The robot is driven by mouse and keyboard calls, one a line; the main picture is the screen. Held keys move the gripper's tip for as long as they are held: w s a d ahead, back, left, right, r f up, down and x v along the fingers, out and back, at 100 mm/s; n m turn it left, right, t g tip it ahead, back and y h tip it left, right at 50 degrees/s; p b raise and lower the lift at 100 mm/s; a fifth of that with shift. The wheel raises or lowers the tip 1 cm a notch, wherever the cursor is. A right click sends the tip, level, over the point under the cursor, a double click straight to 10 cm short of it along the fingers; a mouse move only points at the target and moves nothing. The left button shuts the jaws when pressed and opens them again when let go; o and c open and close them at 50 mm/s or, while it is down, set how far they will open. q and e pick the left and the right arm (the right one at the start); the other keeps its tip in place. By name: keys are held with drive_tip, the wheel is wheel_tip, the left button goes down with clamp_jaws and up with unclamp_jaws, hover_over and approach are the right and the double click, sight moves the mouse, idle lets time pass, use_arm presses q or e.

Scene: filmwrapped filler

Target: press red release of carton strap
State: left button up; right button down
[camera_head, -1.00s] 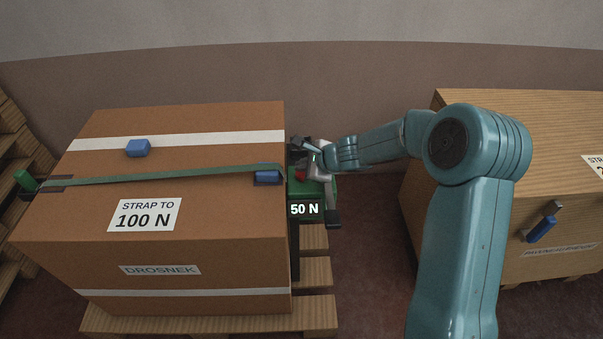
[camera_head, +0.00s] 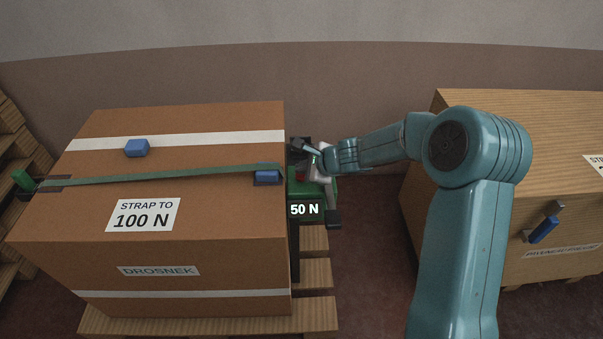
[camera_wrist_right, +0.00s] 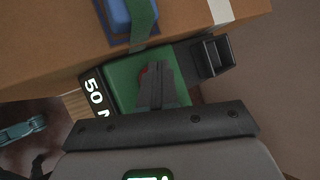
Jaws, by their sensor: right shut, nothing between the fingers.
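The carton (camera_head: 60,235) has a green strap (camera_head: 150,176) over its top. The strap runs to a green tensioner (camera_head: 328,190) at the carton's right edge, whose display (camera_head: 304,210) reads 50 N. A label (camera_head: 144,215) on the carton says STRAP TO 100 N. In the right wrist view, the red release (camera_wrist_right: 144,74) shows as a small patch on the green housing (camera_wrist_right: 122,80). My right gripper (camera_wrist_right: 157,66) is shut and empty, its fingertips right at the red release and partly hiding it. Whether they touch it I cannot tell. My left gripper is out of view.
Blue blocks stand on the carton, one by the white tape (camera_head: 137,148) and one under the strap (camera_head: 267,177). A black bracket (camera_wrist_right: 212,57) sits beside the tensioner. A second carton (camera_head: 520,120) with a blue-handled fitting (camera_head: 543,229) stands at right. Wooden pallet below (camera_head: 310,314).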

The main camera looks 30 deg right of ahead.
drive_tip(key=shift+f+b, duration=0.4)
drive_tip(key=shift+f, duration=0.05)
drive_tip(key=shift+r, duration=0.15)
idle(0.5)
drive_tip(key=shift+r+p, duration=1.15)
drive_tip(key=shift+p, duration=0.05)
wheel_tip(320, 180, up, 5)
drive_tip(key=p, duration=0.4)
drive_tip(key=shift+p, duration=0.35)
drive_tip(key=shift+s, duration=0.15)
